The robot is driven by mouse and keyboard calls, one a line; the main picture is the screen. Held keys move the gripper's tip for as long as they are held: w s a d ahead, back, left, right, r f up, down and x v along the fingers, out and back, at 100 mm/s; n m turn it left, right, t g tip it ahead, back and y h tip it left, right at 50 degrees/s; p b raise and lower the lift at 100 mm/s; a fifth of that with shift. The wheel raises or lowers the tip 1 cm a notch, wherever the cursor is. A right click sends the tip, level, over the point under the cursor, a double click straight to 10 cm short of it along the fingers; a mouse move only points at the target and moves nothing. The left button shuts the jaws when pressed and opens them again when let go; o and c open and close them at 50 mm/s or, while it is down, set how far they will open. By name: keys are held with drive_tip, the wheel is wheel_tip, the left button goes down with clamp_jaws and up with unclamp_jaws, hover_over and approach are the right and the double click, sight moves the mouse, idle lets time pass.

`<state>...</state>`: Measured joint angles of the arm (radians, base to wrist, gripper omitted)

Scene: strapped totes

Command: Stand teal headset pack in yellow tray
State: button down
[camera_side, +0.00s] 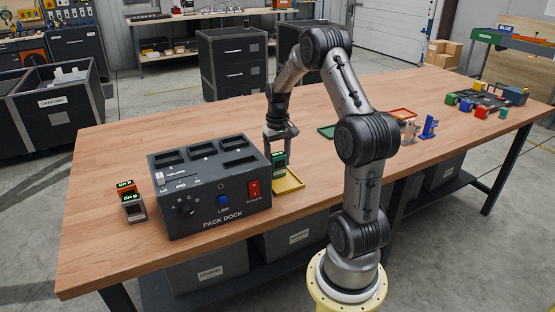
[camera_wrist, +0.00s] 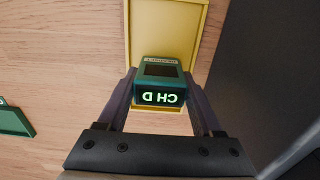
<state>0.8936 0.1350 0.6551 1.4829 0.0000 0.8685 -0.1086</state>
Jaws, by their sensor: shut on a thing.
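The teal headset pack (camera_side: 279,163) is upright between the fingers of my gripper (camera_side: 280,148), just right of the pack dock. In the wrist view the pack (camera_wrist: 161,84) shows a lit "CH D" face, upside down in the picture, with a finger at each side. The yellow tray (camera_side: 290,184) lies on the table under and in front of the pack; in the wrist view its yellow floor (camera_wrist: 165,30) extends beyond the pack. I cannot tell whether the pack touches the tray floor. The pack's lower part is hidden in the wrist view.
The black pack dock (camera_side: 235,190) stands close left of the tray. A green tray (camera_side: 326,131) and an orange-red tray (camera_side: 403,114) lie further right. The table's back left is clear.

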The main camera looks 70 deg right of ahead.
unclamp_jaws()
idle(0.3)
drive_tip(key=shift+r, duration=4.55)
drive_tip(key=shift+a, duration=0.1)
drive_tip(key=shift+n+t+h, duration=0.5)
drive_tip(key=shift+n+t, duration=0.3)
drive_tip(key=a+r, duration=0.2)
drive_tip(key=a, duration=0.3)
drive_tip(key=a+r, duration=0.3)
drive_tip(key=a, duration=0.3)
drive_tip(key=a+r, duration=0.3)
drive_tip(key=a, duration=0.3)
drive_tip(key=shift+s, duration=0.2)
drive_tip(key=s+a+n+t, duration=0.2)
drive_tip(key=s+a+n, duration=0.1)
drive_tip(key=a, duration=0.4)
drive_tip(key=s+a+n+t+y, duration=0.1)
drive_tip(key=s+a+n+t, duration=0.1)
drive_tip(key=s+a+n, duration=0.2)
drive_tip(key=s+a, duration=0.2)
drive_tip(key=a, duration=0.2)
drive_tip(key=shift+s+a+f, duration=0.15)
drive_tip(key=shift+f, duration=0.1)
